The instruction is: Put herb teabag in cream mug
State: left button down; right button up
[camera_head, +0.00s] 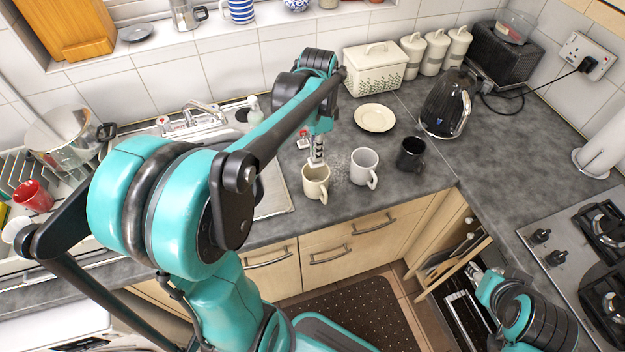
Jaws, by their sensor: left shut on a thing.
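The cream mug (314,189) stands on the grey counter near its front edge, just right of the sink. My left gripper (317,161) points down right over the mug's mouth, its tips at about the rim. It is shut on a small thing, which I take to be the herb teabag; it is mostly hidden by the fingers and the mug. My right gripper (474,271) hangs low at the right, in front of the cabinets and away from the mugs; its fingers are too small to read.
A white mug (361,172) and a black mug (410,156) stand right of the cream mug. A black kettle (446,105) stands farther right. The counter right of the black mug is clear.

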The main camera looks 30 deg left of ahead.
pick_arm(q)
notch_tip(320, 180, down, 12)
jog(key=b, duration=0.3)
jog(key=shift+f, duration=0.2)
jog(key=c, duration=2.1)
grip_release()
jog(key=shift+f, duration=0.15)
jog(key=shift+o, duration=0.6)
